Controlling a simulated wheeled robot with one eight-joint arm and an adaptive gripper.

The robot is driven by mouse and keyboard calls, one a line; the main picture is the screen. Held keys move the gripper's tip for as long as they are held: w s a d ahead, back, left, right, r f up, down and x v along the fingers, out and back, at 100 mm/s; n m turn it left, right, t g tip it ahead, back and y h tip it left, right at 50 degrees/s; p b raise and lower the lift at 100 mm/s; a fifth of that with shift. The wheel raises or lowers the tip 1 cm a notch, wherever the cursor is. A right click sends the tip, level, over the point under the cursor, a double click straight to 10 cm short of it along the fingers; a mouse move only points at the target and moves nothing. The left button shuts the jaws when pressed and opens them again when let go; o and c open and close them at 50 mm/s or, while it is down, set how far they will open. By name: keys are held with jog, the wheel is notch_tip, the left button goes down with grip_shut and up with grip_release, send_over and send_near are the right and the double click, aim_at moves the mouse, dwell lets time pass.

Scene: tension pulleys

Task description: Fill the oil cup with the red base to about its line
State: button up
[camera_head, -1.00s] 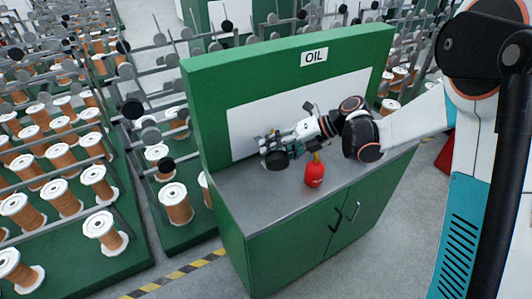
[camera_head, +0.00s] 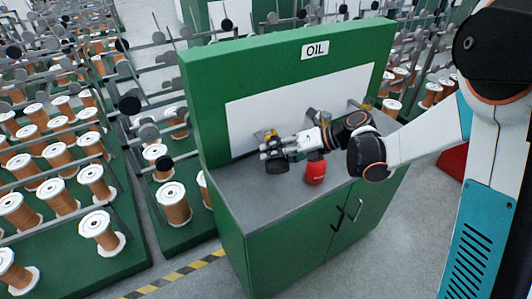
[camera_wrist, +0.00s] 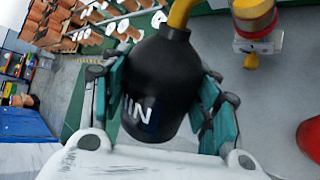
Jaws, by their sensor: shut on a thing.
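My gripper (camera_wrist: 165,100) is shut on a black oil can (camera_wrist: 160,85) with a yellow spout and partly visible white lettering. In the head view my gripper (camera_head: 272,155) holds the can (camera_head: 276,165) over the left part of the cabinet top. A small cup with yellow (camera_head: 268,135) shows just behind it, against the white panel. In the wrist view a cup with amber and reddish parts (camera_wrist: 254,18) sits on a bracket at upper right, apart from the can's body. The spout tip is out of that view. I cannot read the cup's line or level.
A red can (camera_head: 315,173) stands on the grey cabinet top (camera_head: 250,205), close under my arm; it also shows in the wrist view (camera_wrist: 309,139). More cups (camera_head: 318,116) are on the panel to the right. The green OIL backboard (camera_head: 215,75) rises behind.

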notch_tip(320, 180, down, 2)
jog(key=n+t+b, duration=0.1)
jog(key=b, duration=0.2)
jog(key=shift+f+y, duration=0.1)
jog(key=shift+y, duration=0.2)
jog(key=shift+f+n+t+b, duration=0.3)
jog(key=shift+t+b, duration=0.2)
jog(key=shift+b, duration=0.2)
jog(key=shift+r, duration=0.1)
jog(key=shift+w, duration=0.1)
